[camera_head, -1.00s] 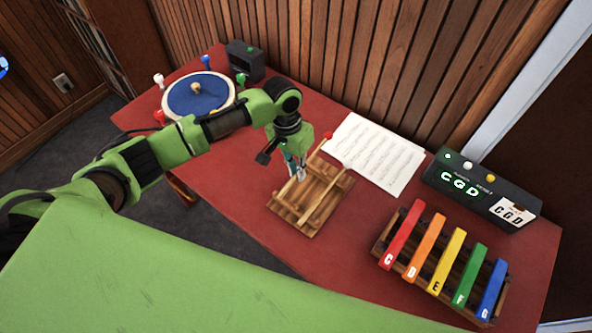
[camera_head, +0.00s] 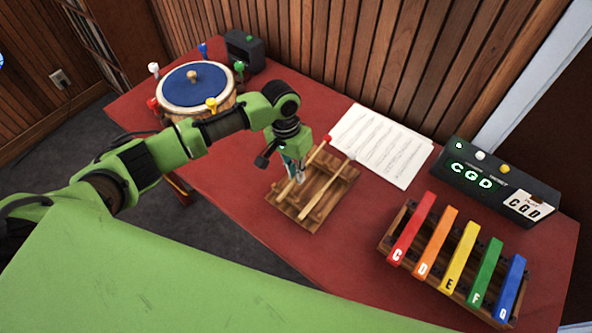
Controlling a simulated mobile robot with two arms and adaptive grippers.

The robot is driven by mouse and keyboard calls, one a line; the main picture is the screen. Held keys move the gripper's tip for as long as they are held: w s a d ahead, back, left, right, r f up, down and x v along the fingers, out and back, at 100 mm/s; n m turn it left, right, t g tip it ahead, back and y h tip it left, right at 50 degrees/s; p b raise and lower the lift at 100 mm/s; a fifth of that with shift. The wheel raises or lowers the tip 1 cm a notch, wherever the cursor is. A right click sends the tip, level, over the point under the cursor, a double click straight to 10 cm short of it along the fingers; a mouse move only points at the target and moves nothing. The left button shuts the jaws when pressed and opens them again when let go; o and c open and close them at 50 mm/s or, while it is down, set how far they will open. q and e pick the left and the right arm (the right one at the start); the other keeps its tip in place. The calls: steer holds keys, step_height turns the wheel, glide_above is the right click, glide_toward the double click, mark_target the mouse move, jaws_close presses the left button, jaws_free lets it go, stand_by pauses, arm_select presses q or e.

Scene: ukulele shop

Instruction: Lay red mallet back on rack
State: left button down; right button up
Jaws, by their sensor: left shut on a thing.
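The red mallet has a red head (camera_head: 327,139) and a pale wooden stick that slants down to the left. The wooden rack (camera_head: 325,207) sits on the red table. My left gripper (camera_head: 298,178) is shut on the red mallet's stick, over the left part of the rack. The stick runs along the rack's left side, very low; I cannot tell whether it touches the rack. The fingers hide part of the stick. A second mallet with a pale head (camera_head: 350,156) lies across the right part of the rack. My right gripper is out of view.
Music sheets (camera_head: 380,145) lie behind the rack. A xylophone with coloured bars (camera_head: 460,262) stands to the right, and a black display box (camera_head: 500,185) shows C G D. A round blue-topped drum (camera_head: 195,86) with coloured pegs stands at the back left.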

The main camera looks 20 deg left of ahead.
arm_select(q)
steer(key=shift+f, duration=0.4)
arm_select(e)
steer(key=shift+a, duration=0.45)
arm_select(q)
steer(key=c, duration=2)
jaws_free()
steer(key=shift+c, duration=0.2)
steer(key=shift+r, duration=0.15)
step_height(320, 180, up, 12)
steer(key=a, duration=0.1)
steer(key=shift+w+a+f, duration=0.2)
steer(key=shift+a, duration=0.2)
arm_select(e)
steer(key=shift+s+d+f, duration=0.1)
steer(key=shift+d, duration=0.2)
